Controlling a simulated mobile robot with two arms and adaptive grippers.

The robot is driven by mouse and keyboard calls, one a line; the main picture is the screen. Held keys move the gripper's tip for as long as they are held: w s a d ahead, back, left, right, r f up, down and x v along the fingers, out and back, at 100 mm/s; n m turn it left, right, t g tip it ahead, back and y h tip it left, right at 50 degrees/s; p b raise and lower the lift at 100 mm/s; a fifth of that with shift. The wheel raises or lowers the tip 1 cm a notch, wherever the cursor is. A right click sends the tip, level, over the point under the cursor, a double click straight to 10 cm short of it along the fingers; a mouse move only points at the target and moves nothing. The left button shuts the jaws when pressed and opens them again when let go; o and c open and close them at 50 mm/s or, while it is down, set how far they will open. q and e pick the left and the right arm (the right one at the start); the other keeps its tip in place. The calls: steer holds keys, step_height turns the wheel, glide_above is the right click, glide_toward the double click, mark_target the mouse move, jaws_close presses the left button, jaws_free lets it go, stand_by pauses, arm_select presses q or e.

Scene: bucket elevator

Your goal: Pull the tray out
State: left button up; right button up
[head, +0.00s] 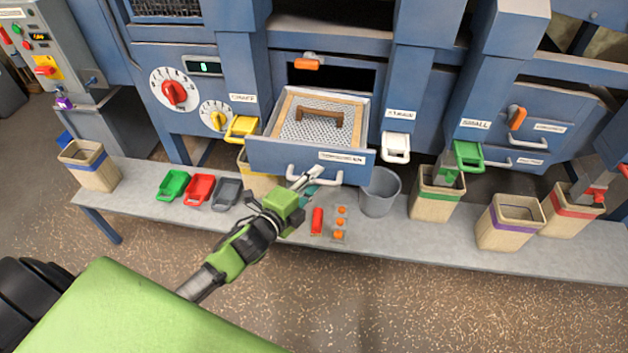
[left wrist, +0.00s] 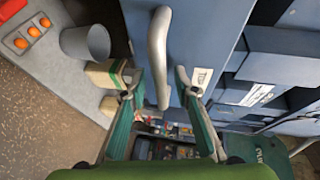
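A blue-fronted tray (head: 270,155) stands pulled partway out of the machine in the head view. A grey mesh panel (head: 300,132) with a brown handle (head: 320,117) sits inside its wooden-edged frame. The tray's front has a pale curved handle (head: 328,178), which shows large in the left wrist view (left wrist: 160,45). My left gripper (head: 309,177) is at this handle. In the left wrist view its two green-backed fingers (left wrist: 157,76) are apart, one on either side of the handle, with gaps visible. Whether either finger touches it is unclear. My right gripper is not in view.
A grey bench (head: 400,231) runs below the tray. It holds a grey bucket (head: 379,192), several wooden bins (head: 436,203), green (head: 173,185), red (head: 199,190) and dark scoops (head: 227,193), a red item (head: 317,221) and orange knobs (head: 340,222). Yellow (head: 241,129) and white chutes (head: 396,146) flank the tray.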

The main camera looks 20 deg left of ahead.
arm_select(q)
steer(key=shift+s, duration=0.25)
steer(key=v, duration=1.1)
steer(key=shift+s, duration=0.25)
steer(key=shift+a+r, duration=0.1)
steer(key=shift+a, duration=0.05)
steer(key=s+a+f+n+g+y+b, duration=0.1)
steer(key=s+f+n+g, duration=0.2)
steer(key=f, duration=0.8)
steer(key=s+a+f+n+g+y, duration=0.1)
steer(key=s+a+f+n+g, duration=0.2)
steer(key=f, duration=0.9)
steer(key=s+f+n+g+y+b, duration=0.1)
steer(key=s+f+n, duration=0.3)
steer(key=f, duration=0.7)
steer(key=s+d+f+n+g+b, duration=0.1)
steer(key=s+d+f+n+g, duration=0.2)
steer(key=s+f, duration=0.7)
steer(key=s+d+f+n+g, duration=0.2)
steer(key=s+f, duration=0.8)
steer(key=s, duration=0.8)
steer(key=n+g, duration=0.1)
steer(key=g, duration=0.1)
steer(key=shift+s+d+n+g+h+b, duration=0.2)
steer(key=shift+d+n+g+h+b, duration=0.1)
steer(key=shift+d+b, duration=0.1)
